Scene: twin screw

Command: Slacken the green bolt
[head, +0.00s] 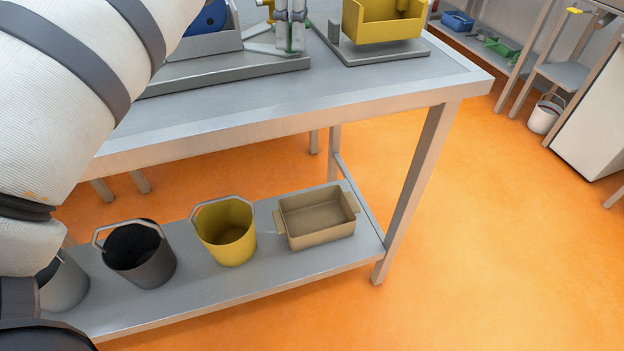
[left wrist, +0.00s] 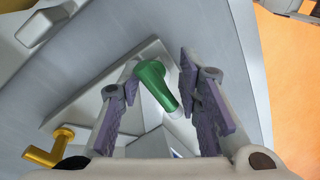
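The green bolt (left wrist: 152,80), with an L-shaped head and a pale lower end, shows in the left wrist view. It stands between the two purple-padded fingers of my left gripper (left wrist: 159,72). The fingers are apart, with gaps visible beside the green head. In the head view, my left gripper (head: 290,38) is at the top edge, pointing down over the grey stand on the table, with only a trace of green visible at its fingers. A yellow bolt (left wrist: 48,150) is at the lower left of the left wrist view. My right gripper is in neither view.
The grey table (head: 310,92) holds a yellow bin (head: 385,27) right of the gripper and a blue object (head: 207,18) to its left. The lower shelf (head: 270,278) carries buckets and a tan tray (head: 318,238). Orange floor lies open at right.

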